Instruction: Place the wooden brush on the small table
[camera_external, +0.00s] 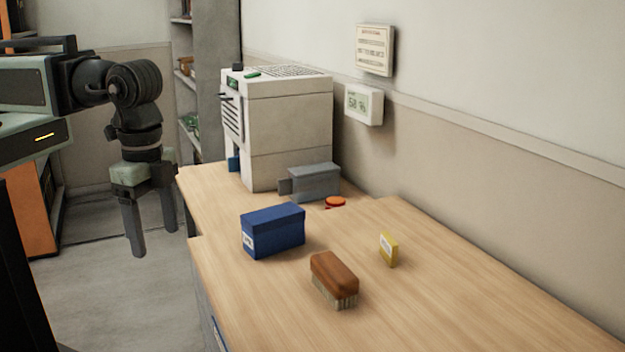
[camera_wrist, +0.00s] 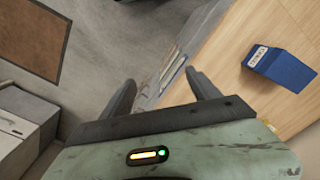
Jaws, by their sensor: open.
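The wooden brush (camera_external: 334,279) has a brown back and pale bristles facing down. It rests on the near part of a long wooden tabletop (camera_external: 440,300) in the external view. My gripper (camera_external: 155,245) hangs pointing down, left of the tabletop's edge and apart from the brush. Its two fingers are spread with nothing between them. In the wrist view my gripper (camera_wrist: 160,85) is open over the floor and the table's edge; the brush is not visible there. I cannot tell which surface is the small table.
A blue box (camera_external: 273,230) stands behind the brush and shows in the wrist view (camera_wrist: 282,68). A yellow box (camera_external: 388,248) stands right of the brush. Farther back are a grey device (camera_external: 314,182), a red-orange round thing (camera_external: 335,202) and a large white machine (camera_external: 290,125). The tabletop's near right is clear.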

